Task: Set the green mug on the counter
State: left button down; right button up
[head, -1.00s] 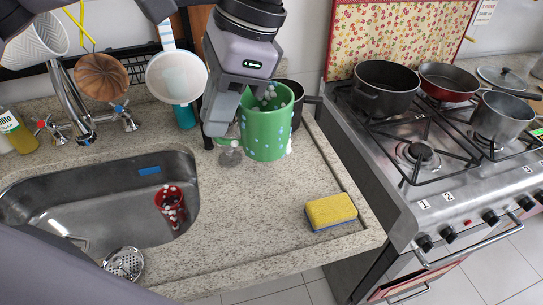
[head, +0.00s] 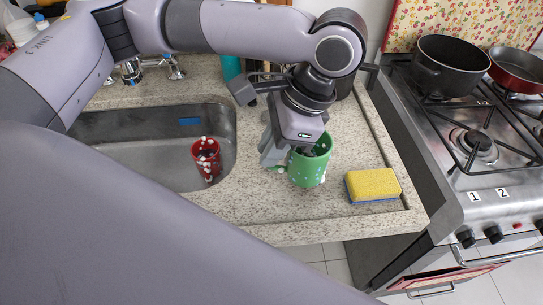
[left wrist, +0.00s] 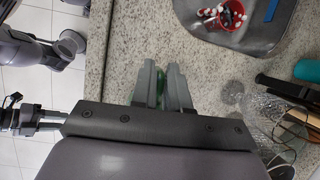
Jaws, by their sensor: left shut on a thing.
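The green mug (head: 313,168) with light dots is upright over the counter (head: 262,207), right of the sink and left of the sponge. I cannot tell whether its base touches the counter. My left gripper (head: 291,155) reaches down from above and is shut on the mug's left side; the exact grip is partly hidden. In the left wrist view, the fingers (left wrist: 163,92) are close together with a sliver of the green mug (left wrist: 161,97) between them.
A yellow sponge (head: 373,185) lies close to the mug's right. A red cup (head: 207,158) with white dots stands in the sink (head: 150,160). The stove (head: 480,180) with a black pot (head: 447,65) is at right. Counter in front of the mug is clear.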

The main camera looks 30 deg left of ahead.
pick_arm(q)
notch_tip(320, 180, down, 3)
jog(key=shift+r, duration=0.2)
jog(key=shift+f, duration=0.1)
jog(key=c, duration=1.1)
grip_release()
jog(key=shift+f, duration=0.1)
jog(key=p+v, duration=0.1)
jog(key=v, duration=1.1)
jog(key=shift+r, duration=0.2)
